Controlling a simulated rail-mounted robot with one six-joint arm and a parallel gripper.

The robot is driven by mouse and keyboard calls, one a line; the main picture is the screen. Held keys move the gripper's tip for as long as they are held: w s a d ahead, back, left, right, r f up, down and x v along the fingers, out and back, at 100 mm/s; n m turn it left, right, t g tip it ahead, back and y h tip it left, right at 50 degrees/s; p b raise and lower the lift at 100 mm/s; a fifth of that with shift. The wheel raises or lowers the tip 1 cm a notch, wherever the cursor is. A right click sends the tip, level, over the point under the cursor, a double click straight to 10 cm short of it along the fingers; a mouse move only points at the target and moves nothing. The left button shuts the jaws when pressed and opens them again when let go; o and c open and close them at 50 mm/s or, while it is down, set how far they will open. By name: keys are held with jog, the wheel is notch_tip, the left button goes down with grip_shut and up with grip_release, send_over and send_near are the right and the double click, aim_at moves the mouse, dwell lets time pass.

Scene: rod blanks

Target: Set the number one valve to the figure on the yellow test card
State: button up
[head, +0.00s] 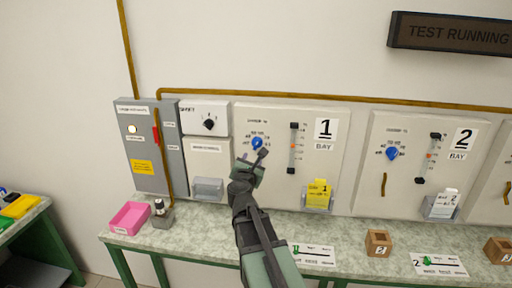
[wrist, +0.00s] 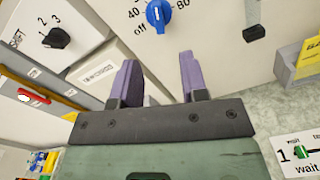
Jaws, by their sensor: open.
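The number one bay panel (head: 335,110) carries a blue valve knob (head: 257,143) with a printed scale around it. In the wrist view the blue knob (wrist: 158,14) shows a white mark, roughly upright, with "off", 40 and 80 readable around it.
A slider (head: 292,148) is right of the knob. A small black selector (head: 209,124) and grey cabinet (head: 150,150) are left. Bay 2 has its own blue knob (head: 392,153) and white card (head: 443,204). A pink tray (head: 130,218) and wooden box (head: 378,242) stand on the bench.

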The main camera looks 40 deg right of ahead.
aim_at(256, 145)
jog(key=x, duration=1.1)
jog(key=shift+a, duration=0.15)
jog(key=shift+c, duration=0.4)
grip_shut()
